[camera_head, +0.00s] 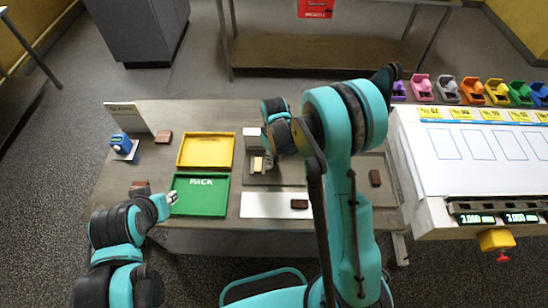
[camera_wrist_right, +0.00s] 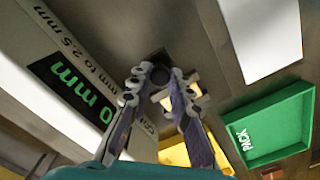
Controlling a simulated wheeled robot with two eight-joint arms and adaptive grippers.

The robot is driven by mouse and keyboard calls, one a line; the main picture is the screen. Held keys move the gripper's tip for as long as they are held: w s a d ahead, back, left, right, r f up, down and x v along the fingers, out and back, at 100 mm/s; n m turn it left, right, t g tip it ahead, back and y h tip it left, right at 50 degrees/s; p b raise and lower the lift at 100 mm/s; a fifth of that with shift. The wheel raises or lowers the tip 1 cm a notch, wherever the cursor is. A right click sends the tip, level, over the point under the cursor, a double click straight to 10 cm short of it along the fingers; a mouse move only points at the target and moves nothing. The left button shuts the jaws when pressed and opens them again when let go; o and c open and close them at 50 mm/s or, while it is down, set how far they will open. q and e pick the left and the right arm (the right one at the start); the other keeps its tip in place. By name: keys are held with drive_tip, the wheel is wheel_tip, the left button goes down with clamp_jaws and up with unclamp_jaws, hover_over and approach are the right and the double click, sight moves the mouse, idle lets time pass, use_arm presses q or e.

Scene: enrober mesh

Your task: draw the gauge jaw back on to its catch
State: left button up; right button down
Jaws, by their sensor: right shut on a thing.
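The gauge is a white box with a dark display; it stands at the middle of the table in the head view (camera_head: 253,142) and fills the left of the right wrist view (camera_wrist_right: 45,45). Its green digits read in mm. My right gripper (camera_head: 267,163) is at the gauge's front. In the right wrist view its fingers (camera_wrist_right: 157,84) are closed around a small dark part (camera_wrist_right: 160,74), apparently of the gauge jaw; the fingers mostly hide it. The catch cannot be made out. My left gripper (camera_head: 172,198) is at the green tray's left edge, its fingers too small to judge.
A yellow tray (camera_head: 180,150) and a green PACK tray (camera_head: 175,208) lie left of the gauge. A white sheet (camera_head: 262,212) with a brown piece (camera_head: 299,204) lies in front. A white weighing bench (camera_head: 480,180) and coloured tape dispensers (camera_head: 472,90) stand right.

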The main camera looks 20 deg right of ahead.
drive_tip(key=d+b, duration=0.1)
drive_tip(key=d, duration=0.1)
drive_tip(key=s+d, duration=0.1)
drive_tip(key=d, duration=0.2)
drive_tip(key=shift+s+b, duration=0.2)
drive_tip(key=shift+b, duration=0.2)
drive_tip(key=shift+a, duration=0.1)
drive_tip(key=c, duration=1.4)
unclamp_jaws()
drive_tip(key=shift+c, duration=0.2)
drive_tip(key=shift+o, duration=0.4)
drive_tip(key=shift+r, duration=0.1)
drive_tip(key=shift+r, duration=0.25)
wheel_tip(320, 180, up, 11)
drive_tip(key=shift+r, duration=0.2)
